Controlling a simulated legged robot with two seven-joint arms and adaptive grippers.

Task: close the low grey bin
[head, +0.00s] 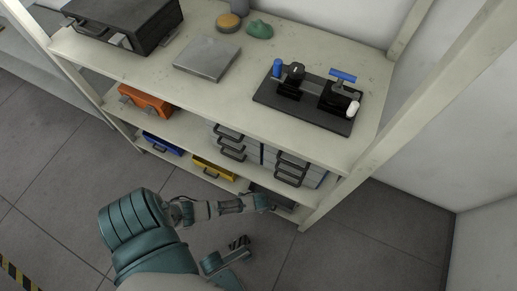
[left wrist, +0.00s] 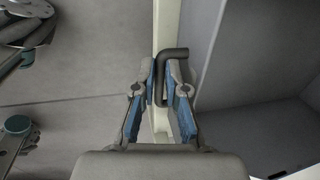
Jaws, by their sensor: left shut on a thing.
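The low grey bin (head: 284,201) is at the right end of the bottom shelf, largely hidden in the head view by the shelf above and my left gripper (head: 263,201). In the left wrist view my left gripper (left wrist: 161,72) is shut on a dark bent handle (left wrist: 173,52), with blue-padded fingers on either side of it. Grey panels (left wrist: 225,50) stand to the right of the handle there; how far the bin is pulled out I cannot tell. My right gripper (head: 238,243) is low over the floor, apart from the shelf; its opening is unclear.
Grey bins with dark handles (head: 231,143) stand above the low bin. A pale post (head: 322,205) rises close right of my left gripper. The floor in front is clear.

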